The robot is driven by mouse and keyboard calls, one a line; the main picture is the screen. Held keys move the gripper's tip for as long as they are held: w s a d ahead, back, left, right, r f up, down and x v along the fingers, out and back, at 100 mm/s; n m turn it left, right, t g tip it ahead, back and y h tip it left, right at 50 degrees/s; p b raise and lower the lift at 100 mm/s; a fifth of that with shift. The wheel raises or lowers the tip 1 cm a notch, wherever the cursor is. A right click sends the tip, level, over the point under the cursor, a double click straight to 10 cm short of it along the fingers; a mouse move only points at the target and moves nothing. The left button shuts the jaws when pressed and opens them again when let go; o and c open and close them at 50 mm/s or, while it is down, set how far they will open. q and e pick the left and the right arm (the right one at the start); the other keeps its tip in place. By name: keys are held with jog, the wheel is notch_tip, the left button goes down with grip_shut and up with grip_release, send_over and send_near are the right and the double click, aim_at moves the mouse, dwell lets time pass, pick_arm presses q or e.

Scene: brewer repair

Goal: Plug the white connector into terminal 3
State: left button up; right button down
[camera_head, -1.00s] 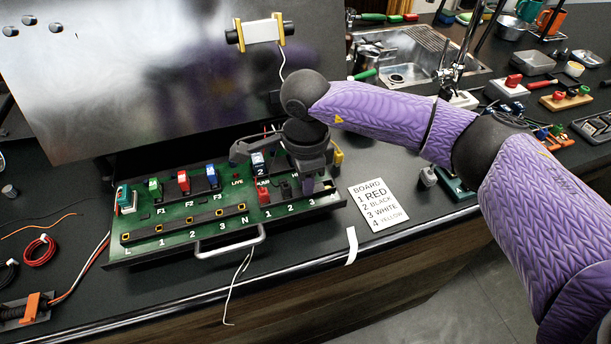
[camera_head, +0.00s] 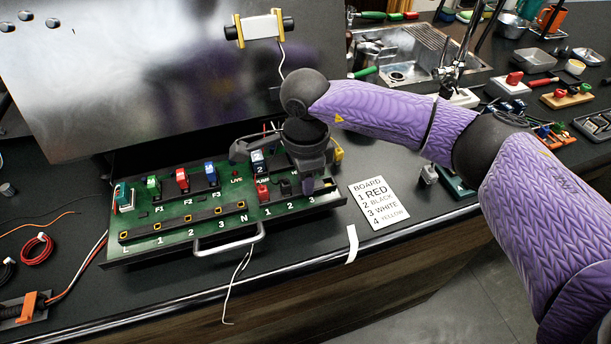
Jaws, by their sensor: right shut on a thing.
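My right gripper (camera_head: 308,186) points down over the right end of the green board (camera_head: 180,212), at the terminal row by the printed 3. It is shut on the white connector, which its fingers hide, so I cannot tell how deep the connector sits. A red connector (camera_head: 263,192) stands at terminal 1 and a black connector (camera_head: 285,187) at terminal 2, just left of my fingers. A yellow connector (camera_head: 338,152) shows behind the gripper. My left gripper is not in view.
A metal handle (camera_head: 228,243) runs along the board's front edge. A card (camera_head: 379,204) listing 1 red, 2 black, 3 white, 4 yellow lies to the right. A large metal panel (camera_head: 150,80) stands behind the board. Loose wires lie at the left.

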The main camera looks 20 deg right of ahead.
jog(key=c, duration=0.5)
grip_release()
notch_tip(320, 180, up, 10)
jog(key=shift+p, duration=0.7)
jog(key=shift+f, duration=0.1)
